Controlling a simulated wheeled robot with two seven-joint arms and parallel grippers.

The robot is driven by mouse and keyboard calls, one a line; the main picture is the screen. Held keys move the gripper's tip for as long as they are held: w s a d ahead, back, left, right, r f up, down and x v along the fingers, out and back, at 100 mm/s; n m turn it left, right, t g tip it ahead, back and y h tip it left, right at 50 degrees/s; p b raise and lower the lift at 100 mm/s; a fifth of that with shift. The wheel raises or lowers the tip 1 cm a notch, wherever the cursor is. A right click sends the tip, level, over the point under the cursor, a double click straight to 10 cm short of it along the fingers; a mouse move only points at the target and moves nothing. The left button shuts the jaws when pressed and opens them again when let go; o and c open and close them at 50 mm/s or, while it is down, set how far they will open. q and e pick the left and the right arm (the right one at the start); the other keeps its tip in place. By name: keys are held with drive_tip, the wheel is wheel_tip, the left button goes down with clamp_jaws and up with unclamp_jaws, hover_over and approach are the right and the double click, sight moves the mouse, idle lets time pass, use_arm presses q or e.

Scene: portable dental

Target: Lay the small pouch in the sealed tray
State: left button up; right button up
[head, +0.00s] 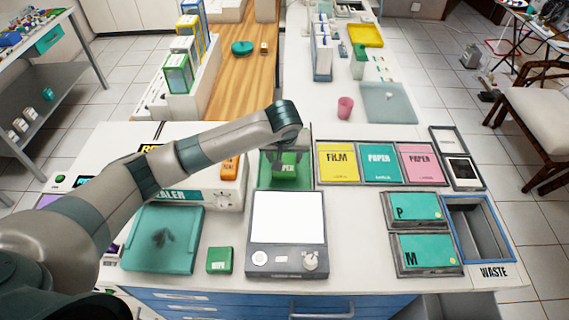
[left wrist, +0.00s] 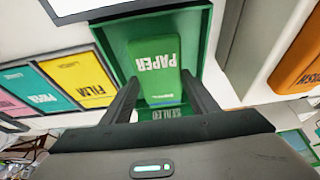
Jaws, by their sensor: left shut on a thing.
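The small pouch is green with the word PAPER; it shows in the head view (head: 290,170) and in the left wrist view (left wrist: 154,68). My left gripper (head: 289,158) is shut on it, with one finger on each side in the left wrist view (left wrist: 163,88). The pouch is over the green sealed tray (head: 265,181), within its walls as seen from the wrist. The tray's rim also shows in the left wrist view (left wrist: 114,35). I cannot tell whether the pouch touches the tray floor. My right gripper is not in view.
The white sealer (head: 110,165) with an orange part (head: 230,168) stands left of the tray. A scale-like device (head: 287,235) stands in front. Film and paper bins (head: 380,183) lie to the right, with a waste bin (head: 480,230) beyond. A small green box (head: 219,260) sits front left.

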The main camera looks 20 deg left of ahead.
sight(285, 166)
use_arm(q)
drive_tip(key=shift+f, duration=0.1)
wheel_tip(285, 166, down, 3)
drive_tip(key=shift+r+p, duration=0.2)
drive_tip(key=shift+p, duration=0.6)
drive_tip(key=shift+f, duration=0.6)
drive_tip(key=shift+f, duration=0.1)
drive_tip(key=o, duration=1.1)
drive_tip(key=shift+c, duration=0.2)
drive_tip(key=b+v, duration=0.2)
drive_tip(key=v, duration=1)
drive_tip(key=shift+s+d, duration=0.1)
